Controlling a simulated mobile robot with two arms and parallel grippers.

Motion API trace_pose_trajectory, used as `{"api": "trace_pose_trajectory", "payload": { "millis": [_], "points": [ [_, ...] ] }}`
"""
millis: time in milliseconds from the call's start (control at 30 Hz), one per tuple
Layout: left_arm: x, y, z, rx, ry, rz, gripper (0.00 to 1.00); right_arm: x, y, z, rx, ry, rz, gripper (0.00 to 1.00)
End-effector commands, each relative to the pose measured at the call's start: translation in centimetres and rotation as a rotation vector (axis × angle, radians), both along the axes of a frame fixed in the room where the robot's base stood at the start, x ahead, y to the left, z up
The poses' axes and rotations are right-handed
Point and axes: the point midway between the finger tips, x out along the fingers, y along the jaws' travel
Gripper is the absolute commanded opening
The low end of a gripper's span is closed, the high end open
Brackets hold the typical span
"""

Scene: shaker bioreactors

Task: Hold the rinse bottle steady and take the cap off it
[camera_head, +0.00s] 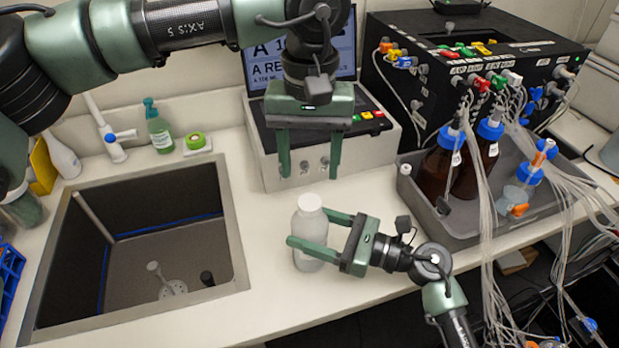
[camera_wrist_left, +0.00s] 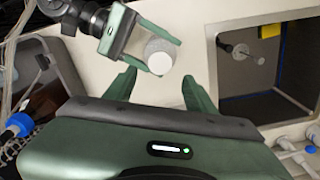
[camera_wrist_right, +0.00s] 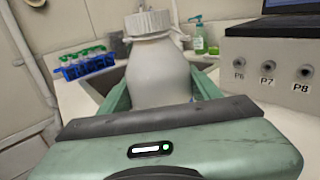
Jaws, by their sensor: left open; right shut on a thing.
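The rinse bottle (camera_head: 310,230) is a whitish bottle standing upright on the counter, right of the sink. Its white ribbed cap (camera_wrist_right: 148,22) is on its neck; the cap's round top also shows in the left wrist view (camera_wrist_left: 159,63). My right gripper (camera_head: 318,229) is shut around the bottle's body from the right, with a finger on each side, below the cap. My left gripper (camera_head: 308,160) is open and empty, pointing down, behind and above the bottle. Its fingers (camera_wrist_left: 160,90) are apart from the cap.
The sink (camera_head: 150,240) opens to the left. A grey tray (camera_head: 440,222) with brown bottles and tubing stands right. A box with a screen (camera_head: 258,150) stands behind my left gripper. A green soap bottle (camera_head: 159,130) is behind the sink. The counter's front edge is near the bottle.

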Motion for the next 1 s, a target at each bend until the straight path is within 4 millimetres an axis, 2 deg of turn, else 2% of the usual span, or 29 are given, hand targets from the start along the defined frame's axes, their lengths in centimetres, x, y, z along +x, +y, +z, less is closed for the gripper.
{"api": "trace_pose_trajectory", "payload": {
  "millis": [200,400,533,633,1000],
  "points": [
    [0.0,0.0,0.0,-0.001,0.001,-0.45,0.55,0.0,0.0,0.0,0.0,0.0,0.0,0.0],
    [0.1,0.0,0.0,-0.002,0.0,-0.721,0.55,0.0,0.0,0.0,0.0,0.0,0.0,0.0],
    [0.1,0.0,-0.2,-0.001,0.001,-0.794,0.55,0.0,0.0,0.0,0.0,0.0,0.0,0.0],
    [0.0,0.0,-1.1,-0.001,0.003,-0.807,0.55,0.0,0.0,0.0,0.0,0.0,0.0,0.0],
    [0.0,0.1,-6.5,-0.001,0.002,-0.804,0.55,0.0,0.0,0.0,0.001,0.0,0.0,0.0]
  ]
}}
